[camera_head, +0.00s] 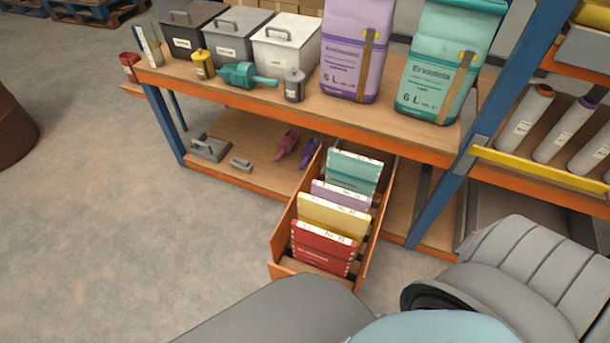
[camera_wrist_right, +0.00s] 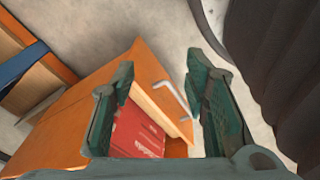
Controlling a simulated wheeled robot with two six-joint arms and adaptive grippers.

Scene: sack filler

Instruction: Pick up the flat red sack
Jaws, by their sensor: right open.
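The flat red sack (camera_head: 322,250) stands upright in the front slot of an open wooden drawer (camera_head: 282,245), nearest to me. In the right wrist view the red sack (camera_wrist_right: 137,130) shows between and beyond the fingers, partly hidden by the left finger and the drawer front. My right gripper (camera_wrist_right: 165,85) is open and empty, with its green fingers apart above the drawer's front end. In the head view the right gripper is hidden; only parts of my own arm show at the bottom. My left gripper is not in either view.
Behind the red sack stand yellow (camera_head: 333,215), lilac (camera_head: 340,194) and teal (camera_head: 353,172) flat sacks. The drawer's front panel with a metal handle (camera_wrist_right: 170,97) is close to the fingers. A bench (camera_head: 300,112) with bins and filled sacks overhangs the drawer's rear.

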